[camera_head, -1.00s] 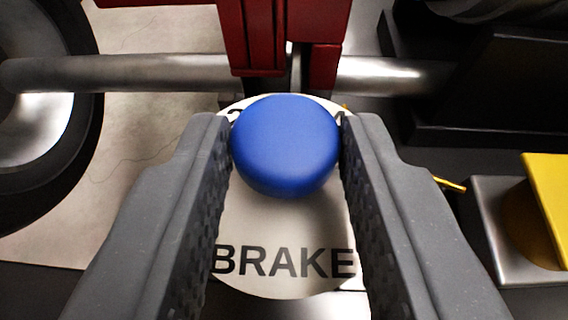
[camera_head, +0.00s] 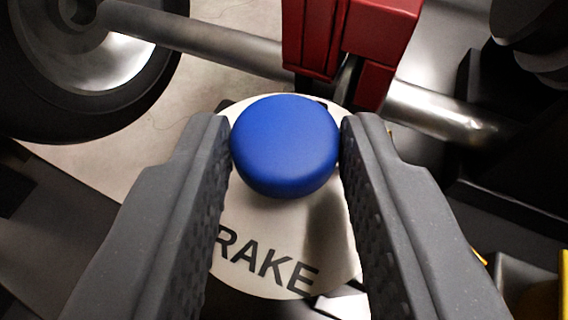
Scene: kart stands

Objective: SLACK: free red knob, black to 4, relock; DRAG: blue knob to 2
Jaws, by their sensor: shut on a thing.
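The blue knob (camera_head: 286,146) is round and smooth, and sits between the two grey fingers of my gripper (camera_head: 286,150). My gripper is shut on it, with a finger touching each side. Under the knob is a round, pale dial plate (camera_head: 270,230) with black lettering; "RAKE" shows, tilted down to the right, and its first letter is hidden by the left finger. The dial's numbers are hidden behind the knob and fingers. No red knob and no black knob show in this view.
A metal axle bar (camera_head: 215,38) crosses behind the dial, with a red bracket (camera_head: 350,40) on it. A black tyre with a silver rim (camera_head: 85,60) is at upper left. Dark kart parts fill the right side, and a yellow edge (camera_head: 565,285) shows at lower right.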

